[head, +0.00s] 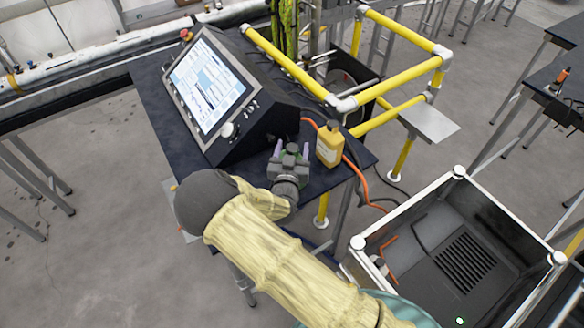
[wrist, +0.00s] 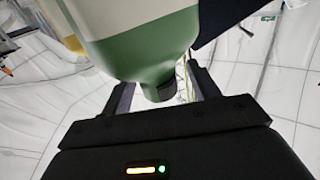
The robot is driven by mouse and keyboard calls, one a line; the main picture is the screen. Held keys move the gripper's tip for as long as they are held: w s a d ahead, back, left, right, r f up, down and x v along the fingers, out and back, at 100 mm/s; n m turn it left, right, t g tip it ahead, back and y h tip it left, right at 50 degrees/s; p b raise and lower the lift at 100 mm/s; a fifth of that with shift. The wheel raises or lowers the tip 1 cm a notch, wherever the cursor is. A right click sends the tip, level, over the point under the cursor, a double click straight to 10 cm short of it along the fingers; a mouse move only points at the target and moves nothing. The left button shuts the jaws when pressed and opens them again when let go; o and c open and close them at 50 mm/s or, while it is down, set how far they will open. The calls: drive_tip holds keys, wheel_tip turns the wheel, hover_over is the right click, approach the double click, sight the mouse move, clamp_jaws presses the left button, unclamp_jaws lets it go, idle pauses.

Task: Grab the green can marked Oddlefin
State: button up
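In the wrist view, a green can (wrist: 150,58) with a broad pale band fills the upper middle, close to the camera. It narrows to a dark end between the fingers of my gripper (wrist: 163,88). The fingers stand apart, with a gap visible on each side of that end. No name is readable on the can. In the head view, my gripper (head: 291,152) is low over the dark table (head: 330,178), right of the console. Only small green and purple bits show at its fingers, and I cannot make out the can's whole shape there.
A yellow bottle (head: 330,144) with a dark cap stands right beside my gripper. A tilted screen console (head: 212,85) is to the left. Yellow railing (head: 395,35) rises behind. An orange cable (head: 352,165) hangs off the right edge. A black bin (head: 440,215) is lower right.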

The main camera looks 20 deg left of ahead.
clamp_jaws()
drive_tip(key=shift+r, duration=0.1)
drive_tip(key=shift+r+b, duration=1.8)
drive_tip(key=shift+r, duration=3.2)
